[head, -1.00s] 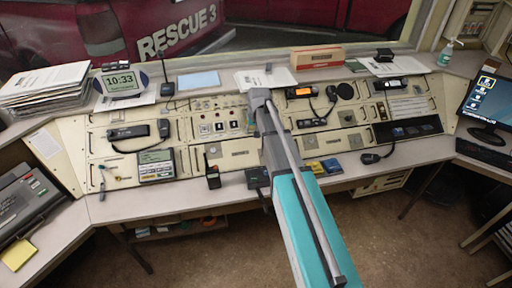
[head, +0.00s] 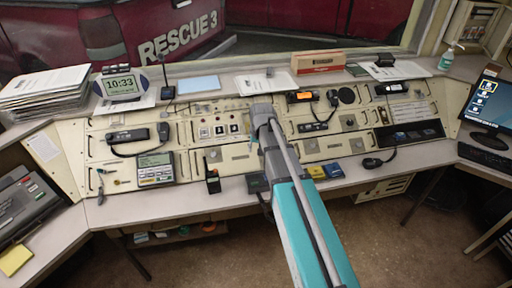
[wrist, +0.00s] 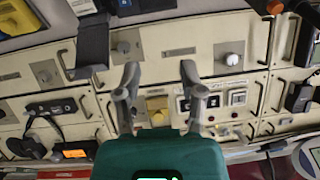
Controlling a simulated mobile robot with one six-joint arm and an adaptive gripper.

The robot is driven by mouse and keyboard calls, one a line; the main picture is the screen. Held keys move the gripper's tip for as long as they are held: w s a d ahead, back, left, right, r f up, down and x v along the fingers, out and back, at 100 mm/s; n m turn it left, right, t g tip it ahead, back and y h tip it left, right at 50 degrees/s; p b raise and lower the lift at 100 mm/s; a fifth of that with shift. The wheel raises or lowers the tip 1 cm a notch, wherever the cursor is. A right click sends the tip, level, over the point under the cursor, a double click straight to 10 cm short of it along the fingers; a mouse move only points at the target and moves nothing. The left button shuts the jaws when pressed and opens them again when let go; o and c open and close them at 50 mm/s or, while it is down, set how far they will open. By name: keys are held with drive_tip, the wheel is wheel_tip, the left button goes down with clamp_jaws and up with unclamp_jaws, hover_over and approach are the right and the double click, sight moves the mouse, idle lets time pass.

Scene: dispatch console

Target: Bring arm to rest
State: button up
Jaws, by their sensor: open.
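My arm, teal and grey, reaches from the bottom of the head view up over the middle of the console (head: 233,158). Its grey wrist end stands over the panel, and the fingers cannot be made out there. In the wrist view my gripper (wrist: 159,70) shows two grey fingers spread apart with nothing between them. The cream console panel with knobs and square buttons (wrist: 211,100) lies behind the fingers. The fingers appear clear of it, though the distance is hard to judge.
A handheld radio (head: 212,180) stands on the desk just left of the arm. Blue and yellow items (head: 324,170) lie right of it. A brown box (head: 317,62) and papers sit on the shelf behind. A monitor (head: 488,101) is at far right. The floor in front is open.

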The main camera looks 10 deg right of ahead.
drive_tip(key=s+g, duration=0.1)
drive_tip(key=s, duration=1.9)
drive_tip(key=shift+s+f+n+g+h, duration=0.15)
drive_tip(key=shift+n+g+h, duration=0.25)
